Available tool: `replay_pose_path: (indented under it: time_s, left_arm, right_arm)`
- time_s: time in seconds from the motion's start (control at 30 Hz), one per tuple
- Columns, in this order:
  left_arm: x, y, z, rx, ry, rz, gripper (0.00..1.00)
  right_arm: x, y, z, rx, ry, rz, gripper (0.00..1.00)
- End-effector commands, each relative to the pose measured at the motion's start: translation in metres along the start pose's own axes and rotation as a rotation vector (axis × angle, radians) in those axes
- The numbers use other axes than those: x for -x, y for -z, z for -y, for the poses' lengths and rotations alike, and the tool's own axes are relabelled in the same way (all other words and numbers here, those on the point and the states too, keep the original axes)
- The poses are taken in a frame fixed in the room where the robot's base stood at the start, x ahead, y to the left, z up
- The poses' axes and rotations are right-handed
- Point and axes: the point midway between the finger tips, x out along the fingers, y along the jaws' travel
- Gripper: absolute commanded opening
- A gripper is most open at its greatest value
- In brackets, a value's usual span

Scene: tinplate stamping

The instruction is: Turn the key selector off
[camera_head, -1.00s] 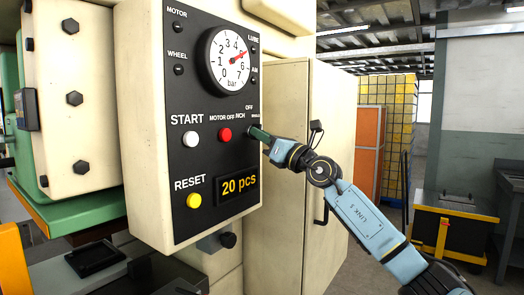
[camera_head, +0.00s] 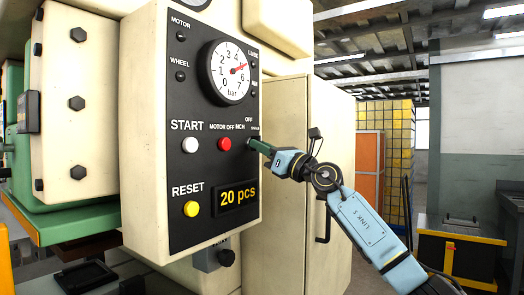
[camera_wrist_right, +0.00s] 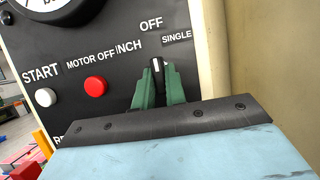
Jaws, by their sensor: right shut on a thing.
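The key selector (camera_wrist_right: 156,68) is a dark knob with a white mark, on the black control panel (camera_head: 222,125) among the labels INCH, OFF and SINGLE. In the right wrist view its white mark points up, close to the OFF label. My right gripper (camera_wrist_right: 157,82) is shut on the selector, with one green finger on each side of it. In the head view the right gripper (camera_head: 257,145) reaches the panel's right edge and hides the selector. My left gripper is not in view.
The white START button (camera_head: 190,145), red MOTOR OFF button (camera_head: 225,144) and yellow RESET button (camera_head: 191,209) sit left of the selector. A pressure gauge (camera_head: 229,72) is above. A beige cabinet (camera_head: 285,190) with a dark handle stands right of the panel.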

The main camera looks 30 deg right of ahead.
Motion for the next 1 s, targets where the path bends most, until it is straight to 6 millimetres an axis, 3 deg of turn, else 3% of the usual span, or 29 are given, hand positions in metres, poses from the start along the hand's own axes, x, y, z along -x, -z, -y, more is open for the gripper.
replay_pose_path:
  time_s: [0.4, 0.43, 0.6, 0.87, 1.0]
  left_arm:
    - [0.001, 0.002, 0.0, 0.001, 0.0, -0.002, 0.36]
    - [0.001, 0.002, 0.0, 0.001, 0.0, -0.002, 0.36]
    - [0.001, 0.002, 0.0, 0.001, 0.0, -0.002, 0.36]
    - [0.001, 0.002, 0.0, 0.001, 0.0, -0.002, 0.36]
    - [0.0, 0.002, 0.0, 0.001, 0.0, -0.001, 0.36]
  right_arm:
    - [0.0, 0.002, 0.0, 0.002, -0.002, -0.005, 0.0]
    - [0.0, 0.002, 0.0, 0.002, -0.002, -0.005, 0.15]
    - [0.0, 0.001, 0.0, 0.001, -0.002, -0.003, 0.35]
    - [0.001, 0.001, 0.0, 0.001, -0.001, -0.002, 0.35]
    - [0.01, 0.001, 0.001, 0.003, 0.0, -0.002, 0.35]
